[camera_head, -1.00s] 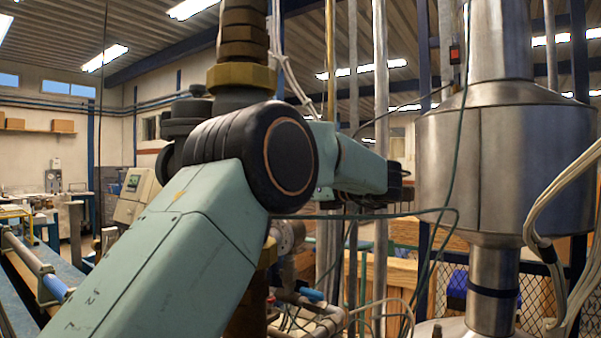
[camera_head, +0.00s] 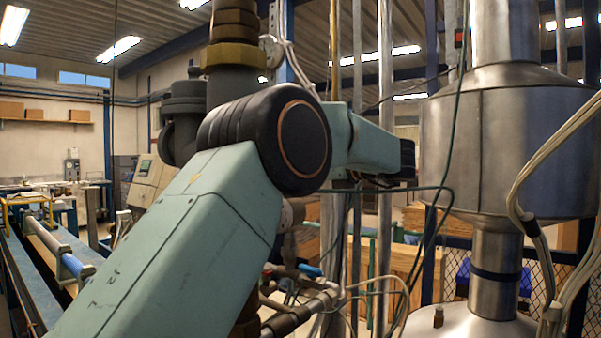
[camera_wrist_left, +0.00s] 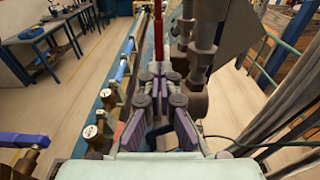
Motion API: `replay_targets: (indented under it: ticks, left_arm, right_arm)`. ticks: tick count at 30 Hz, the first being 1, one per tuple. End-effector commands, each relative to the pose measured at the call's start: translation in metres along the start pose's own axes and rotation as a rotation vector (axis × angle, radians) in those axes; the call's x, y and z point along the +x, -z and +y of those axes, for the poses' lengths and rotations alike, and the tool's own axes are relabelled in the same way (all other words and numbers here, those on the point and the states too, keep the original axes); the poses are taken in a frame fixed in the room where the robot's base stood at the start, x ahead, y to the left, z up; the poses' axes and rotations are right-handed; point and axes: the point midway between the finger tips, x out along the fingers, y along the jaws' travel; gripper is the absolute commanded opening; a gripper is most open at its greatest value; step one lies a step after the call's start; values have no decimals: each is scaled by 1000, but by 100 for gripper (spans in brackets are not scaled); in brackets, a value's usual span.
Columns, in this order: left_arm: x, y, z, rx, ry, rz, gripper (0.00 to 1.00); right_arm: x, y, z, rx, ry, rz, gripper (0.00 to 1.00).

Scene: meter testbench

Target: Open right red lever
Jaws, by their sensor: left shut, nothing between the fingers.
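A long red bar (camera_wrist_left: 158,28), which may be the red lever, stands upright in the left wrist view just beyond my left gripper (camera_wrist_left: 156,76). The gripper's fingers are shut with nothing between them. The bar's lower end is hidden at the fingertips, so I cannot tell whether they touch. In the head view my left arm crosses the middle and its gripper is out of sight. A small red part (camera_head: 268,268) shows low behind the arm, beside a blue handle (camera_head: 309,269) on the pipework. My right gripper is not in view.
A large metal tank (camera_head: 505,150) stands at the right with loose cables. A thick vertical pipe with a brass fitting (camera_head: 231,55) rises behind my arm. A blue bench (camera_head: 60,255) runs along the left. Pipe valves (camera_wrist_left: 199,55) stand right of the gripper.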

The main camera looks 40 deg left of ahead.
Motion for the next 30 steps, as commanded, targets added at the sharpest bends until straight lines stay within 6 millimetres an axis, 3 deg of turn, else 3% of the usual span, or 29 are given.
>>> replay_targets:
  ticks: [2,12,18,30]
  left_arm:
    - [-1,0,0,0,0,-1,0]
    - [-65,6,0,0,1,-2,0]
    - [-90,8,0,0,0,-1,0]
    - [-98,9,0,0,0,1,0]
  right_arm:
    - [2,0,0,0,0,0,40]
    - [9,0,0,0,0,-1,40]
    - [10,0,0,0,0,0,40]
    - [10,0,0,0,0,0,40]
